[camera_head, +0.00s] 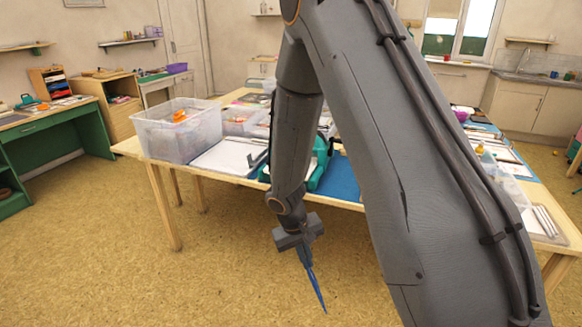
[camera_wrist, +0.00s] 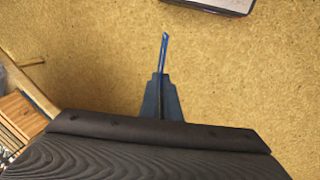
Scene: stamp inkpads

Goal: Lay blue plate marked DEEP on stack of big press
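My gripper (camera_head: 307,264) points down in front of the table, over the open floor. In the wrist view my gripper (camera_wrist: 162,77) is shut on a thin blue piece (camera_wrist: 164,52), which sticks out past the fingertips. In the head view this blue piece (camera_head: 317,293) hangs below the fingers as a narrow strip. It looks like the blue plate seen edge-on; no DEEP mark is readable. A teal device (camera_head: 322,166), perhaps the big press, stands on the table behind my arm, partly hidden. I cannot make out its stack.
The wooden table (camera_head: 133,148) carries a clear bin (camera_head: 172,146) at its left, white sheets (camera_head: 228,157) and a blue mat (camera_head: 343,181). My arm hides much of the table's middle. Floor in front is clear. A green desk (camera_head: 60,133) stands at far left.

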